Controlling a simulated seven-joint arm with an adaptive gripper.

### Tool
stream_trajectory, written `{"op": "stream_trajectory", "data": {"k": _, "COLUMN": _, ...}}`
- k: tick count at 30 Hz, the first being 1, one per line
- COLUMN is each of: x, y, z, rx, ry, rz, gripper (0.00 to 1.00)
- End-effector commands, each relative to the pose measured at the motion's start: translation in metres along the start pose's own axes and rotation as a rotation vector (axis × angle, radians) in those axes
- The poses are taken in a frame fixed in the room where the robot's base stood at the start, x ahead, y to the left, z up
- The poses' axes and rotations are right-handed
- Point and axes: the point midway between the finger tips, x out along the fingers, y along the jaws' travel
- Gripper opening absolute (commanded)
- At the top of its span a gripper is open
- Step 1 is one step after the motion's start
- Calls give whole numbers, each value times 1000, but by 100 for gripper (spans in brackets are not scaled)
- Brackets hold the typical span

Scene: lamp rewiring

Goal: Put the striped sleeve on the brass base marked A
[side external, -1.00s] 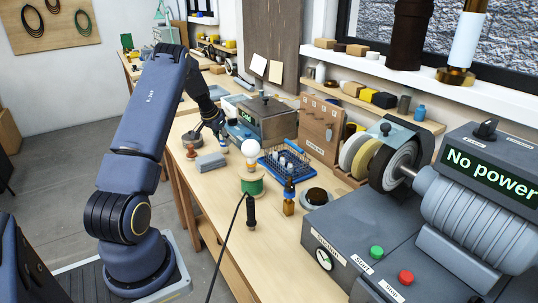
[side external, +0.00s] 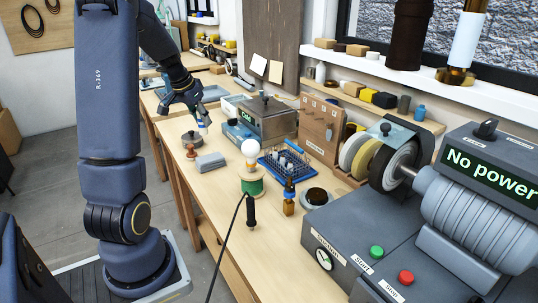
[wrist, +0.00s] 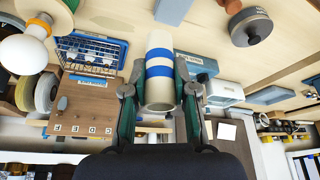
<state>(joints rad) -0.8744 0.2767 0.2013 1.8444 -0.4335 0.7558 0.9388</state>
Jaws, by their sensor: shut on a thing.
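The striped sleeve (wrist: 159,72), a cream tube with blue bands, is between the fingers of my gripper (wrist: 160,92) in the wrist view. My gripper is shut on it. In the side view my gripper (side external: 186,98) is above the far part of the bench, with the sleeve (side external: 203,124) hanging tilted below it, apart from the bench top. I cannot make out a mark A on any base. A small brass-coloured piece with a dark top (side external: 288,205) stands near the middle of the bench, but I cannot tell whether it is the base.
A grey block (side external: 210,162) and a round grey weight (wrist: 250,27) lie near the sleeve. A grey machine reading "No power" (side external: 489,172) fills the right.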

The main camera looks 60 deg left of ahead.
Motion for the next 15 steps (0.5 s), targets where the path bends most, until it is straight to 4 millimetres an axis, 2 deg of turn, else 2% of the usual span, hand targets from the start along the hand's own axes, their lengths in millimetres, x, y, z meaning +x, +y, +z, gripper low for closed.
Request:
{"op": "stream_trajectory", "data": {"k": 4, "x": -32, "y": -1, "z": -14, "rx": 2, "ry": 5, "rz": -5, "gripper": 12}}
{"op": "stream_trajectory", "data": {"k": 8, "x": -53, "y": 0, "z": -23, "rx": 2, "ry": 4, "rz": -3, "gripper": 12}}
{"op": "stream_trajectory", "data": {"k": 15, "x": -52, "y": 45, "z": -33, "rx": 74, "ry": 1, "rz": 34, "gripper": 12}}
